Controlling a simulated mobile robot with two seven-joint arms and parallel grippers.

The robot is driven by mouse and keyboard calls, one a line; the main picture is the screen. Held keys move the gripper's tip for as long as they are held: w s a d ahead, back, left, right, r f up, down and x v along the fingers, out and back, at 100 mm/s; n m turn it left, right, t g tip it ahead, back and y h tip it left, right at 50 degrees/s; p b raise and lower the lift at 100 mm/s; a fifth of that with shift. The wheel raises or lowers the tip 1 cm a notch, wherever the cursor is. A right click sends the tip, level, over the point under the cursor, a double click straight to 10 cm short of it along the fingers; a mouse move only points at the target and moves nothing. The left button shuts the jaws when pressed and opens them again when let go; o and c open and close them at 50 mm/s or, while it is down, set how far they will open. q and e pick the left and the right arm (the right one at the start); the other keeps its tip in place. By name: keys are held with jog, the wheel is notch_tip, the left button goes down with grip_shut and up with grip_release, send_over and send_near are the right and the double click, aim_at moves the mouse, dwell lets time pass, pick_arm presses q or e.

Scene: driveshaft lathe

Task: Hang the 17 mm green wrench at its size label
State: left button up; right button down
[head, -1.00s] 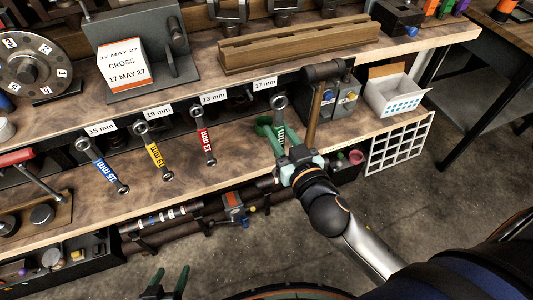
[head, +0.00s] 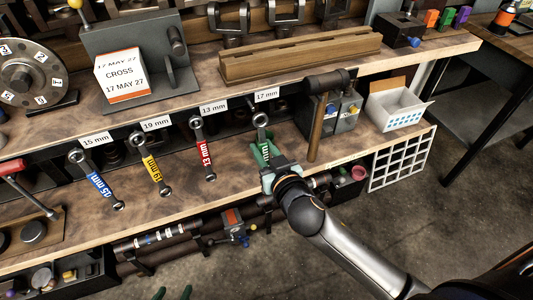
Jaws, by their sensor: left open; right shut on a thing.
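The green wrench (head: 265,149) has its ring end up, just below the 17 mm label (head: 266,94) on the shelf edge. My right gripper (head: 268,170) is shut on its lower part and hides the bottom end. I cannot tell whether the ring is around a hook. My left gripper (head: 172,294) shows only its green fingertips at the bottom edge; they are apart and empty.
Blue (head: 97,182), yellow (head: 152,168) and red (head: 203,150) wrenches hang under the 15, 19 and 13 mm labels. A hammer (head: 318,122) hangs close to the right of the green wrench. A white open box (head: 396,105) stands further right.

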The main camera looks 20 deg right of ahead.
jog(key=shift+x, duration=0.85)
jog(key=shift+b+x, duration=0.8)
jog(key=shift+x, duration=1.4)
jog(key=c, duration=0.5)
grip_release()
